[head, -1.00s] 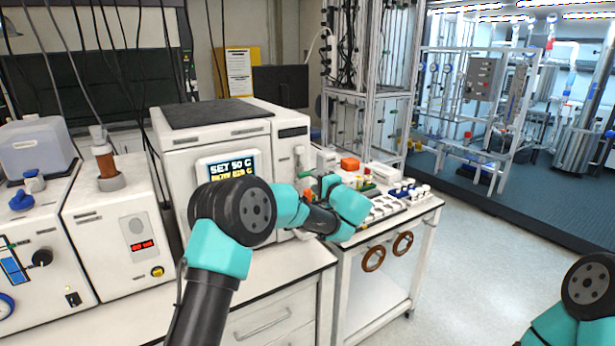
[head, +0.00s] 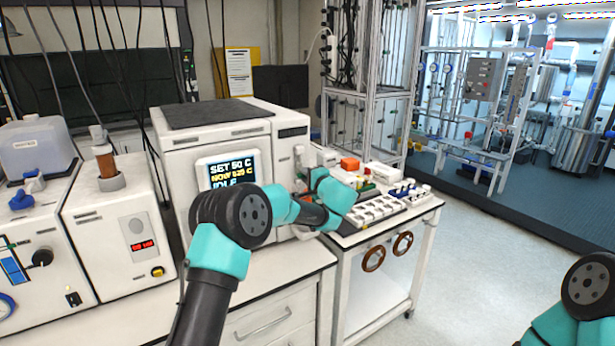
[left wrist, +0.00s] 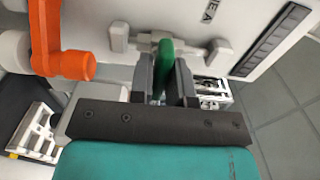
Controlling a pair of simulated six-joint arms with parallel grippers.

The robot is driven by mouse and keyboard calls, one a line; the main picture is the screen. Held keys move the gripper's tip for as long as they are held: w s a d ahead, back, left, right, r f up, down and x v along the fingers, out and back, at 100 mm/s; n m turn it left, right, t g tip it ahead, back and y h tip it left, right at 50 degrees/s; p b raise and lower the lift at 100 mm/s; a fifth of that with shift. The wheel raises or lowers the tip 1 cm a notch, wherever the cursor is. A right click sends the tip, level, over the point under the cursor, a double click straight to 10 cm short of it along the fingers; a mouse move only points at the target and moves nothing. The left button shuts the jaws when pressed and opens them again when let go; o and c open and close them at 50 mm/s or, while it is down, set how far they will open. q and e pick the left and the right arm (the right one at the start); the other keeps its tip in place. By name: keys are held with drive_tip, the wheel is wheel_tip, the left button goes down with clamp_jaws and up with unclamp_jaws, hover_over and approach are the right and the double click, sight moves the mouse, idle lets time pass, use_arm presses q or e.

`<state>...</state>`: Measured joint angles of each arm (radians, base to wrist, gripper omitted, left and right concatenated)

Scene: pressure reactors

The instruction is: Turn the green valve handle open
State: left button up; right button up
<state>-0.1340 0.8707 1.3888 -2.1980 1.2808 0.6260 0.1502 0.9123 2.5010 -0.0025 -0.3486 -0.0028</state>
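The green valve handle (left wrist: 166,55) is at the top centre of the left wrist view, on a grey valve body fixed to the white machine front. My left gripper (left wrist: 164,88) has its two dark fingers on either side of the handle. A gap shows between the left finger and the handle; the right finger is very close to it, and I cannot tell if it touches. In the head view my left gripper (head: 303,180) is at the right side of the white reactor unit (head: 222,150), and the handle is mostly hidden there. My right gripper is out of view.
An orange handle (left wrist: 62,66) stands out left of the fingers in the left wrist view. A white cart (head: 375,285) with a tray of vials (head: 375,212) is right of the reactor. The floor beyond is clear.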

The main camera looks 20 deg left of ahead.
use_arm(q)
clamp_jaws()
drive_tip(key=shift+n, duration=0.3)
drive_tip(key=n, duration=0.7)
drive_tip(key=shift+n, duration=0.4)
drive_tip(key=n, duration=0.5)
drive_tip(key=shift+n, duration=2.4)
